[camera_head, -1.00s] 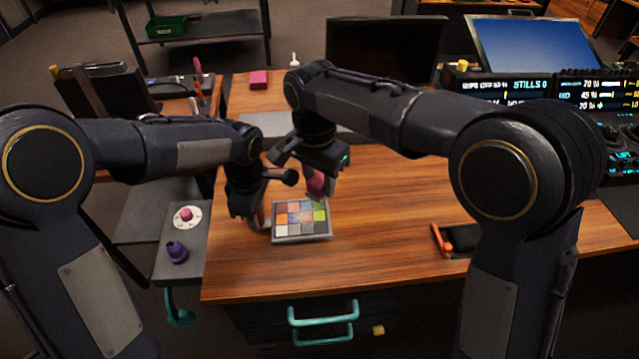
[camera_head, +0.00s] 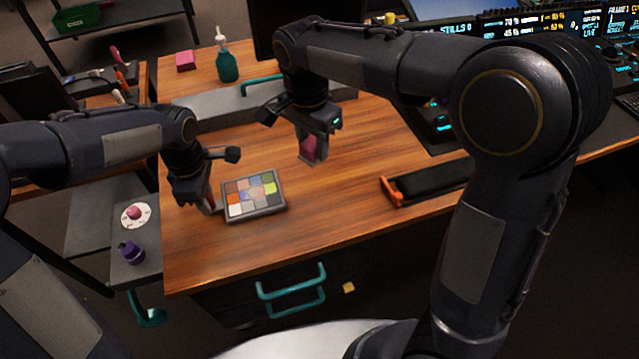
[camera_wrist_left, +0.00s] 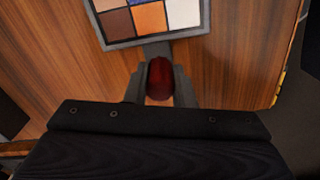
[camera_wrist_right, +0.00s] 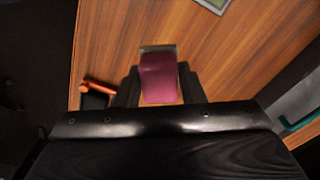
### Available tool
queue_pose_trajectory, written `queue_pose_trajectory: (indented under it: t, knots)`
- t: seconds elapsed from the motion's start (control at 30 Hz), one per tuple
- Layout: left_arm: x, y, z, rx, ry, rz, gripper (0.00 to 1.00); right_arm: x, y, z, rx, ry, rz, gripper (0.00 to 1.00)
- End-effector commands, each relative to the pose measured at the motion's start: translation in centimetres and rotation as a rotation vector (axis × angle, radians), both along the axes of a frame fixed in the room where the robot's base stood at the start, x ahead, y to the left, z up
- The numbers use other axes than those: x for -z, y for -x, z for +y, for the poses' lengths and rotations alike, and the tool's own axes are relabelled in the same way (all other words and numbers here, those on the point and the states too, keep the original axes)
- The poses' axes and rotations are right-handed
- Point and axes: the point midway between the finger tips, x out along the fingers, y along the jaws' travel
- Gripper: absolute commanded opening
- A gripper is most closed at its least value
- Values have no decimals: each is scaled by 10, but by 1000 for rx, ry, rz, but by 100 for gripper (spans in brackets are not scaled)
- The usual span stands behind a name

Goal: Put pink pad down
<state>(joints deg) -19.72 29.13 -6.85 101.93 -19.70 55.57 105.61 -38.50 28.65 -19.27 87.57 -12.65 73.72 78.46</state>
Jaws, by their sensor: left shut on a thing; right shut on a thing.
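My right gripper (camera_head: 312,160) is shut on the pink pad (camera_head: 308,147), over the wood table to the right of a colour chart (camera_head: 283,207). The right wrist view shows the pad (camera_wrist_right: 160,80) between the fingers, with a grey edge at its far end. I cannot tell whether it touches the table. My left gripper (camera_head: 207,207) is low at the chart's left side. In the left wrist view it is shut on a dark red piece (camera_wrist_left: 160,78), with a grey bar between that piece and the chart's frame (camera_wrist_left: 150,42).
A black case with an orange end (camera_head: 392,192) lies right of the pad. A grey raised ledge (camera_head: 215,112), a green bottle (camera_head: 227,67) and another pink block (camera_head: 186,61) are behind. A side shelf at left holds a purple knob (camera_head: 131,252). Bare wood lies in front of the pad.

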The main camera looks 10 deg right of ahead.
Motion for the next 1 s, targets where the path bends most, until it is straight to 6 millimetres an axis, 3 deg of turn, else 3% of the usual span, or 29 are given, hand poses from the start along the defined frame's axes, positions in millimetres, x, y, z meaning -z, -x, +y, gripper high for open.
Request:
queue_pose_trajectory:
  t: [0.1,0.23,0.4,0.8,1.0]
  knots:
    - [0,0,0,0,0,0,0,3,8,-31,93,-7,1,14]
    - [0,0,0,0,0,0,0,17,12,-43,135,-9,5,14]
    - [0,0,0,0,0,0,0,50,12,-44,139,-8,7,14]
    - [0,0,0,0,0,0,0,98,12,-44,137,-9,5,14]
    - [0,0,0,0,0,0,0,106,11,-43,136,-11,1,14]
